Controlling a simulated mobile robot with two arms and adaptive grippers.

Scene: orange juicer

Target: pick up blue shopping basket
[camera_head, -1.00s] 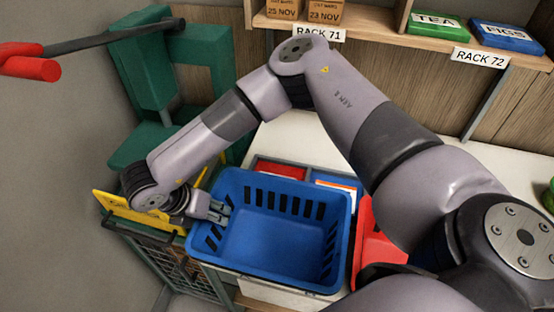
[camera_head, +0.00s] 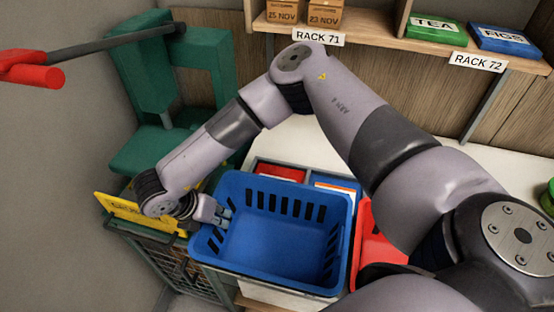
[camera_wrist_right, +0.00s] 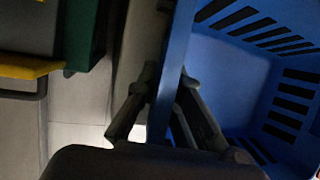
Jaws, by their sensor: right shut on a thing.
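The blue shopping basket (camera_head: 272,255) is in the middle of the head view, upright and empty, with slots along its walls. My right gripper (camera_head: 220,216) reaches over from the right and is at the basket's left wall. In the right wrist view the fingers of my right gripper (camera_wrist_right: 165,95) straddle the wall of the basket (camera_wrist_right: 225,75), one finger outside and one inside, and are shut on it. The underside of the basket is hidden. My left gripper is not in view.
A red bin (camera_head: 372,245) stands right of the basket. A green machine (camera_head: 150,100) with a red-ended lever (camera_head: 35,72) is at the left, above a yellow-handled cart (camera_head: 125,208). A shelf with boxes (camera_head: 437,30) runs along the back. The white counter (camera_head: 300,145) has free room.

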